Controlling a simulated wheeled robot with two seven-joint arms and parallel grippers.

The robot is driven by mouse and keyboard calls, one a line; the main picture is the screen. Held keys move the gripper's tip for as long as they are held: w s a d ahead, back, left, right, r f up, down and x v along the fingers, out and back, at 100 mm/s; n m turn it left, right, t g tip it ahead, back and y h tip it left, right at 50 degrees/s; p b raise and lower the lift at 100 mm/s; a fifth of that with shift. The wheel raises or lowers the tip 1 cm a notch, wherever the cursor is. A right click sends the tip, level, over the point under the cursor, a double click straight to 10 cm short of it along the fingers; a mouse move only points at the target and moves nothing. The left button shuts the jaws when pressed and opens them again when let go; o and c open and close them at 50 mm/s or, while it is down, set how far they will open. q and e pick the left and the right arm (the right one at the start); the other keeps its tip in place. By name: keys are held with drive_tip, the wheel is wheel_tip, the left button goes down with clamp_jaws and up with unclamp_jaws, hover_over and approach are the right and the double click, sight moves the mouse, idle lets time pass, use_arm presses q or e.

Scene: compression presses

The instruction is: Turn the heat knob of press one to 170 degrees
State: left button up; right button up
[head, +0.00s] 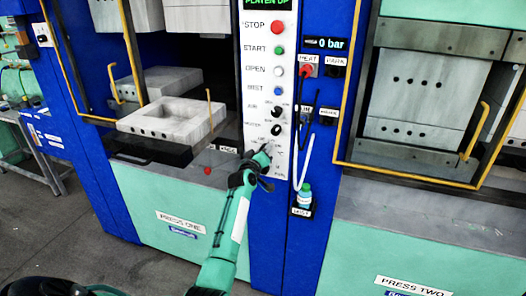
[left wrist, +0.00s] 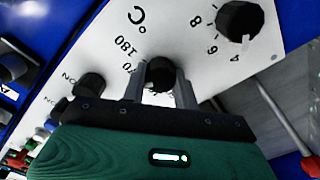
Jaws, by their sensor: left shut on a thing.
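Press one (head: 150,225) has a white control panel (head: 255,75) on its right column. My left gripper (head: 265,152) is at the lower part of this panel. In the left wrist view, my left gripper (left wrist: 160,88) has one finger on each side of a black knob (left wrist: 160,72) and is shut on it. The marks "180" and "°C" are printed beside this knob, so it is the heat knob. A mark ending in "70" is partly covered by a finger. The knob's pointer cannot be made out. In the head view the gripper hides the knob. My right gripper is not in view.
A second dial (left wrist: 240,20) marked 4, 6 and 8 sits close to the held knob. Another black knob (left wrist: 90,83) is on the other side. The red stop button (head: 277,27) is higher up. Press two (head: 410,285) is at right.

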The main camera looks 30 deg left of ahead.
use_arm(q)
drive_tip(key=shift+n, duration=0.4)
drive_tip(key=o, duration=1)
drive_tip(key=shift+s, duration=0.1)
drive_tip(key=b+v, duration=0.2)
drive_tip(key=v, duration=1.1)
drive_tip(key=shift+s+d, duration=0.15)
drive_tip(key=shift+s, duration=0.15)
